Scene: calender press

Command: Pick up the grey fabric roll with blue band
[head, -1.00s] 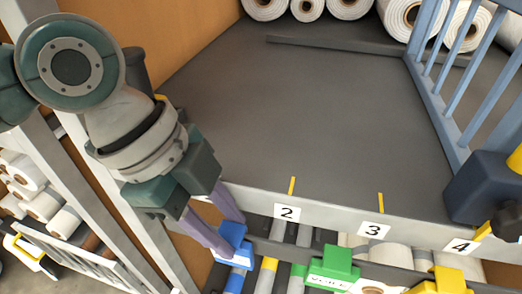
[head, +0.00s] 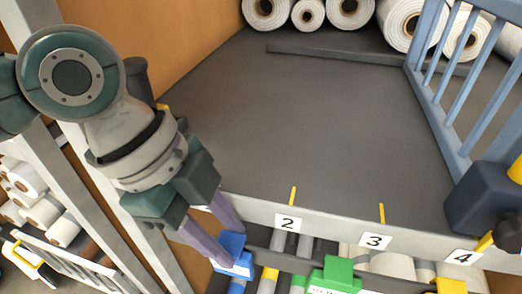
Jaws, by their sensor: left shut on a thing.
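My left gripper (head: 220,236) reaches down from the left to the front of the shelf, below and left of the number 2 label. It is shut on a blue block (head: 236,260) that sits between its fingers. Directly below the block, a roll with a blue band (head: 237,286) shows at the bottom edge; most of it is hidden or out of view. I cannot tell whether the block and that roll are joined. My right gripper is not in view.
Several grey rolls with yellow and green bands lie in the front rack, with a green block (head: 338,272) to the right. The dark shelf top (head: 320,120) is mostly bare. White rolls (head: 350,10) lie at its back. A blue railing (head: 440,100) stands at the right.

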